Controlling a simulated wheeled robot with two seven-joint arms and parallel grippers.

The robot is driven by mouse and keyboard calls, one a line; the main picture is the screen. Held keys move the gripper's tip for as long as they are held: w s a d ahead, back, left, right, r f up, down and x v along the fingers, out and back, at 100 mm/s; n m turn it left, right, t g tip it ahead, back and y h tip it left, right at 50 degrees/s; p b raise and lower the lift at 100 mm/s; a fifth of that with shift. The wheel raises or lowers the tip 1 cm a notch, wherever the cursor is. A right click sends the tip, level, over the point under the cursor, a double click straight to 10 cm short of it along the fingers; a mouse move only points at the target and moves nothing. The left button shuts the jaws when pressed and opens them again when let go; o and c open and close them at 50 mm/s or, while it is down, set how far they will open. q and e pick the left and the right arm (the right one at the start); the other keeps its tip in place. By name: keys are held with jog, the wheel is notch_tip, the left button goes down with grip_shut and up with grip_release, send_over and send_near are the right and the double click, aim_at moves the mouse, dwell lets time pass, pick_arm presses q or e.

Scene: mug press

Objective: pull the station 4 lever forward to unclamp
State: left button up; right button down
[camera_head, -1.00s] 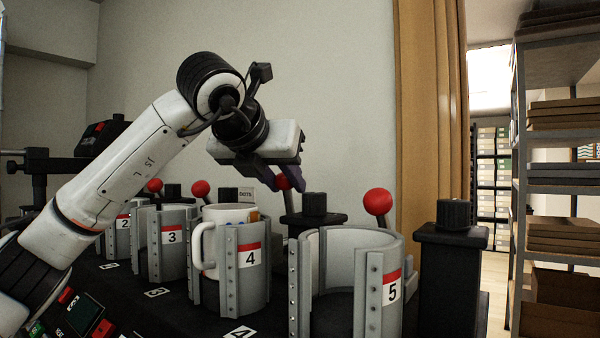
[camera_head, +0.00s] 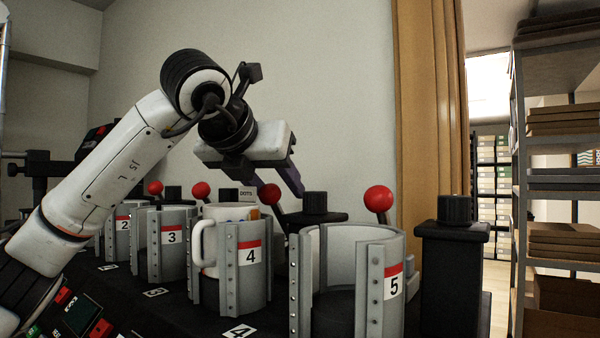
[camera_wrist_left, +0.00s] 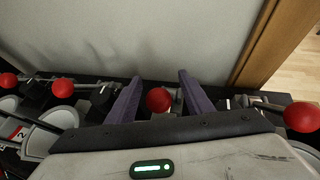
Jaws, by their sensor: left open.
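The station 4 lever has a red ball knob (camera_head: 269,195) behind the grey clamp marked 4 (camera_head: 231,285). Its stem leans to the left in the head view. A white mug (camera_head: 209,245) stands in that clamp. My left gripper (camera_head: 281,183) is open above and around the knob, fingers pointing down. In the left wrist view, the knob (camera_wrist_left: 158,99) sits between the two purple fingers (camera_wrist_left: 160,80), with gaps on both sides. My right gripper is not in view.
The empty clamp marked 5 (camera_head: 345,285) and its red knob (camera_head: 380,198) stand to the right. The knob of station 3 (camera_head: 201,191) and clamp 3 (camera_head: 170,250) are to the left. A wall lies behind, with a black post (camera_head: 450,270) at the right.

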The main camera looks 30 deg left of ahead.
pick_arm(q)
jog(key=shift+r, duration=0.1)
jog(key=r+p, duration=0.1)
jog(key=r, duration=0.1)
jog(key=s+r+p, duration=0.1)
jog(key=r, duration=0.1)
jog(key=r+p, duration=0.1)
jog(key=p, duration=0.1)
jog(key=shift+s+d+r, duration=0.15)
jog(key=shift+s+r, duration=0.2)
jog(key=shift+r, duration=0.05)
jog(key=v, duration=0.6)
